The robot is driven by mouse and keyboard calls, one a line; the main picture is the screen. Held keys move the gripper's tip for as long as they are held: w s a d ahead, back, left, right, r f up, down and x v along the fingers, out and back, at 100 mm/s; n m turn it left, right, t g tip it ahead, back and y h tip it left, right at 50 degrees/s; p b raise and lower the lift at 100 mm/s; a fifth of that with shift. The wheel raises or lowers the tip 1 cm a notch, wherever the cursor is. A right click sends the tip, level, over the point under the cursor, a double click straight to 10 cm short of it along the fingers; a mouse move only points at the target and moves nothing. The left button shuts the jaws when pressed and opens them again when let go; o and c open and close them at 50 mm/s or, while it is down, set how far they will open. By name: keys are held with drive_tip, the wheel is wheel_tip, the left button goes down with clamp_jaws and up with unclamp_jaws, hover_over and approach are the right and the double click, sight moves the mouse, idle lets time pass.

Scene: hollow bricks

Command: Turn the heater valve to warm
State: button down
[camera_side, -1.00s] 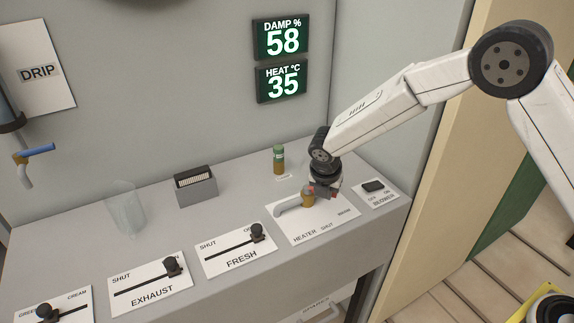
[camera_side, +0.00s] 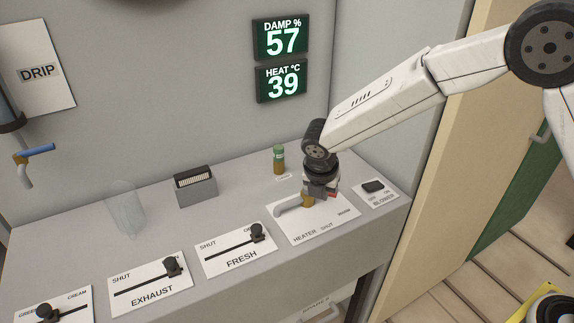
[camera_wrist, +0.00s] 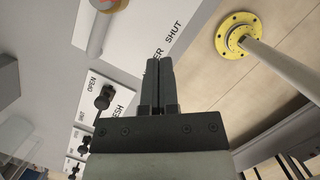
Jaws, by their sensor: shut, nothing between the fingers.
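The heater valve has a brass-coloured hub (camera_side: 308,201) and a grey lever (camera_side: 289,209) that points left across the white heater plate (camera_side: 325,226). The lever (camera_wrist: 98,28) shows there at upper left, apart from the fingers.
The heat display (camera_side: 282,83) reads 39 and the damp display (camera_side: 281,39) reads 57. The fresh slider (camera_side: 257,232) is left of the heater plate, the blower switch (camera_side: 373,186) right. A small bottle (camera_side: 279,160) stands behind.

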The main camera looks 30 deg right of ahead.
drive_tip(key=v, duration=0.6)
drive_tip(key=shift+r, duration=0.15)
drive_tip(key=shift+s+a, duration=0.15)
drive_tip(key=shift+a+n, duration=0.1)
drive_tip(key=shift+n, duration=0.3)
drive_tip(key=x, duration=1)
drive_tip(key=shift+w+d+f, duration=0.15)
drive_tip(key=shift+w+d, duration=0.3)
drive_tip(key=shift+w+d+f, duration=0.15)
drive_tip(key=shift+w+d, duration=0.3)
drive_tip(key=shift+w+d+f, duration=0.1)
drive_tip(key=shift+w+d, duration=0.45)
drive_tip(key=shift+d, duration=0.05)
